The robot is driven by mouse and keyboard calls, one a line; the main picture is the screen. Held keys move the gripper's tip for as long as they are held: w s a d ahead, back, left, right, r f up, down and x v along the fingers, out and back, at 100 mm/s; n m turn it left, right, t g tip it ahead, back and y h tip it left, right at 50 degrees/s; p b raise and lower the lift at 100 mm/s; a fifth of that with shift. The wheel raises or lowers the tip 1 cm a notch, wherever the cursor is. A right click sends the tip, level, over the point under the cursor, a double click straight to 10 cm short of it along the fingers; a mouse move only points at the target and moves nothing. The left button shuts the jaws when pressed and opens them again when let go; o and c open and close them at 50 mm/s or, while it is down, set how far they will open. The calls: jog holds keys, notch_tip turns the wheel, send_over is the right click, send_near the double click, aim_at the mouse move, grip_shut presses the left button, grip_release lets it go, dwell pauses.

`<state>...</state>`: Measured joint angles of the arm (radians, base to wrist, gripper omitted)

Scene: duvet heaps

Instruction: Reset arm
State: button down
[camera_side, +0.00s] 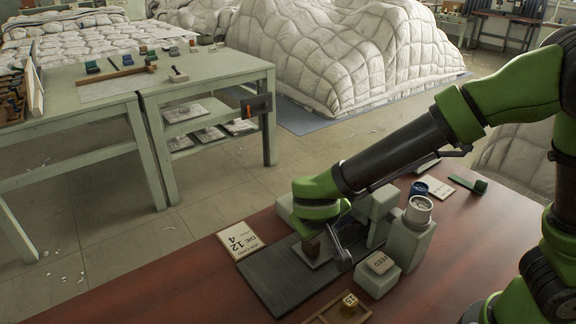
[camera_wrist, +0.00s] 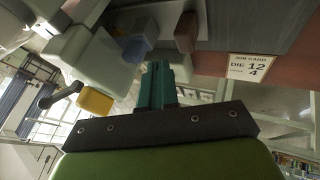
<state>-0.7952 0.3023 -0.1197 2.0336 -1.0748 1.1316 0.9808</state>
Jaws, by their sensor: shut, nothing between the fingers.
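My gripper shows in the wrist view (camera_wrist: 164,78) with its two teal fingers together and nothing between them. In the side view, the green end of my arm (camera_side: 318,200) is low over the dark grey board (camera_side: 275,284) on the red-brown table. Its fingers are hard to make out there. A metal lever frame (camera_side: 343,246) is close on the right.
Pale green blocks (camera_side: 408,243) crowd the right side, one with a white-topped round piece (camera_side: 420,206). A job card (camera_side: 240,240) lies left. Open air is above.

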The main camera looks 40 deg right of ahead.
jog(key=s+d+r+m+t+y, duration=0.2)
jog(key=s+d+r+y, duration=0.5)
jog(key=s+d+r, duration=0.3)
notch_tip(320, 180, up, 2)
jog(key=shift+s+d+r+m+t+y, duration=0.3)
jog(key=shift+s+m+y, duration=0.1)
jog(key=shift+s, duration=0.55)
